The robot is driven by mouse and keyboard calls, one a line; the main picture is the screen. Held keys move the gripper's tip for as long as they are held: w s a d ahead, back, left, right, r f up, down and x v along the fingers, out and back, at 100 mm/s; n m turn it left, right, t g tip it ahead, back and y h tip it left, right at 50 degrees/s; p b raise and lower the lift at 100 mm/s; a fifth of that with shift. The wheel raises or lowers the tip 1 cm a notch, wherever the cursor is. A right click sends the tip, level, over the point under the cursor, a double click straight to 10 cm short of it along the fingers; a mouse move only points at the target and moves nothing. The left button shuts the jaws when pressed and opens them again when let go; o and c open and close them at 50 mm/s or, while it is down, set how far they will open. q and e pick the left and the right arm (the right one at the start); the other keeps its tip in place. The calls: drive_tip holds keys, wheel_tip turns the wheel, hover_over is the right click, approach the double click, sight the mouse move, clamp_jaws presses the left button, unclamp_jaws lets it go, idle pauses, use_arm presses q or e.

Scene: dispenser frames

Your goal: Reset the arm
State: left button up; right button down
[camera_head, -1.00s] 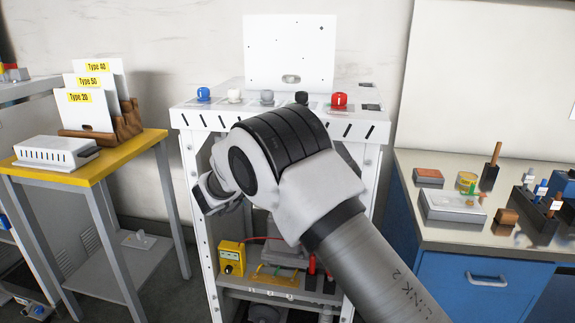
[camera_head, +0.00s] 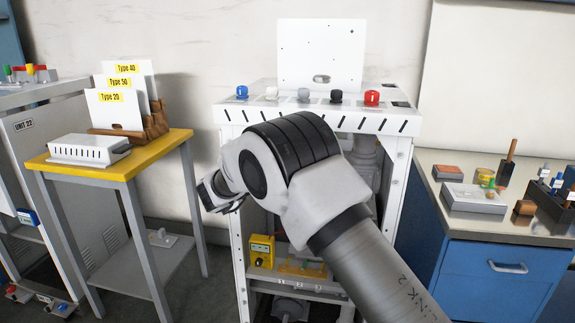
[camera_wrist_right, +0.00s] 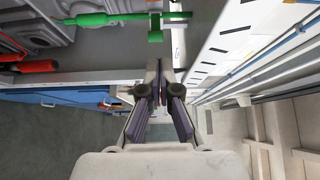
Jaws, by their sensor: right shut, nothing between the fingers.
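My right arm reaches in from the lower right of the head view, and its wrist hangs in front of the white dispenser frame (camera_head: 402,190). My right gripper (camera_head: 222,195) shows only in part at the arm's end, to the left of the white and black wrist joint. In the right wrist view the two dark fingers of the gripper (camera_wrist_right: 158,90) are close together and hold nothing. My left gripper is not in view.
The frame's top carries a white upright panel (camera_head: 320,55) and blue, white, grey, black and red knobs. A yellow-topped table (camera_head: 48,162) with labelled cards (camera_head: 113,108) stands at left. A blue cabinet (camera_head: 500,265) with small items stands at right. Floor shows between table and frame.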

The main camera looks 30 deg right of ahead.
drive_tip(key=shift+d, duration=0.15)
